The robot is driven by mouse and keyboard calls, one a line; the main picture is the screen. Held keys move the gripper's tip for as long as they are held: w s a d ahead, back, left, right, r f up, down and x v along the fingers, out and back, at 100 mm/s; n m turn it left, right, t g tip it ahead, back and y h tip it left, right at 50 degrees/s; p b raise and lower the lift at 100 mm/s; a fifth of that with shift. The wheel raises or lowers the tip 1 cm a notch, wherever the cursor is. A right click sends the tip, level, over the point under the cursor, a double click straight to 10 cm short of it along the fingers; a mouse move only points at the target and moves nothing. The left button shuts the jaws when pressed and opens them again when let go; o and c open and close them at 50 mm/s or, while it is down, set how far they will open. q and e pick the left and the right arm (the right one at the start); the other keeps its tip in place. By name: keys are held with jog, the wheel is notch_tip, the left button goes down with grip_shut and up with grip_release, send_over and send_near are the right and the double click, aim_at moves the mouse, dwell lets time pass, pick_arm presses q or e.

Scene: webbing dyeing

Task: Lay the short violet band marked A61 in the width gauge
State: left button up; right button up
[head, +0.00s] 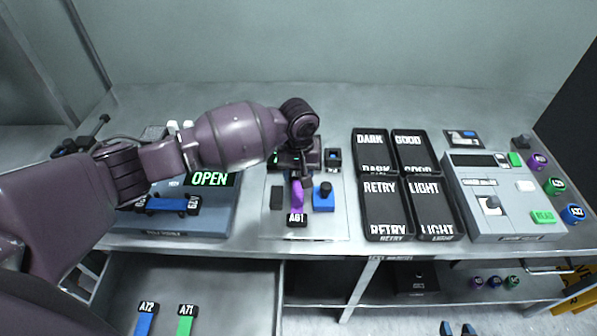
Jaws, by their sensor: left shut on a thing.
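The short violet band (297,193) has a black end tag (296,219) that reads A61. My left gripper (296,172) comes down over its far end and is shut on it. The band lies over or just above a pale plate (335,227), which seems to be the width gauge, beside a blue block with a dark knob (323,198). I cannot tell whether the band touches the plate. The band's far end is hidden by my gripper. My right gripper is not in view.
Black trays (386,207) marked DARK, GOOD, RETRY and LIGHT stand right, then a grey meter (500,200). An open drawer (235,290) below holds blue A72 and green A71 bands.

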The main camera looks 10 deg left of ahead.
pick_arm(q)
jog(key=shift+f, duration=0.1)
pick_arm(e)
jog(key=shift+r, duration=0.1)
pick_arm(q)
jog(key=o, duration=0.9)
jog(key=shift+o, duration=0.2)
pick_arm(e)
jog(key=shift+w+r, duration=0.15)
jog(key=shift+w, duration=0.25)
pick_arm(q)
notch_tip(320, 180, up, 12)
jog(key=p, duration=0.1)
pick_arm(e)
jog(key=shift+r, duration=0.85)
jog(key=shift+w, duration=0.15)
